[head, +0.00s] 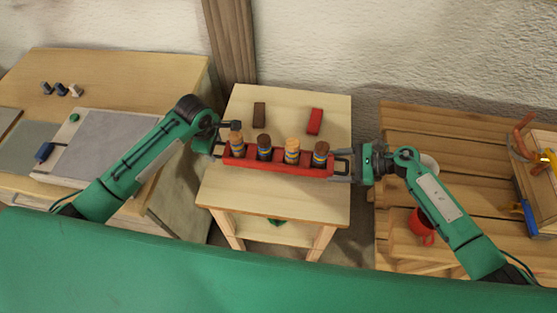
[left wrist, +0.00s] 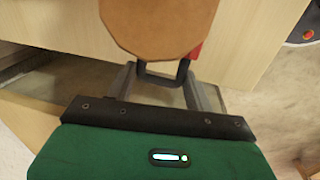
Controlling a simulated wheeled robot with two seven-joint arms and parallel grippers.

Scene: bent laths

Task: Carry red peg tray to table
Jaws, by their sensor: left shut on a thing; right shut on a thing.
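The red peg tray (head: 276,169) is a long narrow tray with several pegs (head: 292,150) standing in a row, brown on top with blue and yellow bands. It is over the small wooden table (head: 270,205); I cannot tell whether it touches the top. My left gripper (head: 219,140) is shut on the tray's left handle. In the left wrist view the dark handle (left wrist: 164,79) lies between the fingers, and a round brown peg top (left wrist: 158,22) hides most of the tray. My right gripper (head: 341,163) is shut on the right handle.
A dark brown block (head: 259,115) and a red block (head: 314,121) lie on the table behind the tray. A wooden cabinet (head: 130,70) stands left. A slatted bench (head: 425,125) with a red mug (head: 421,226) stands right. The table's front part is bare.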

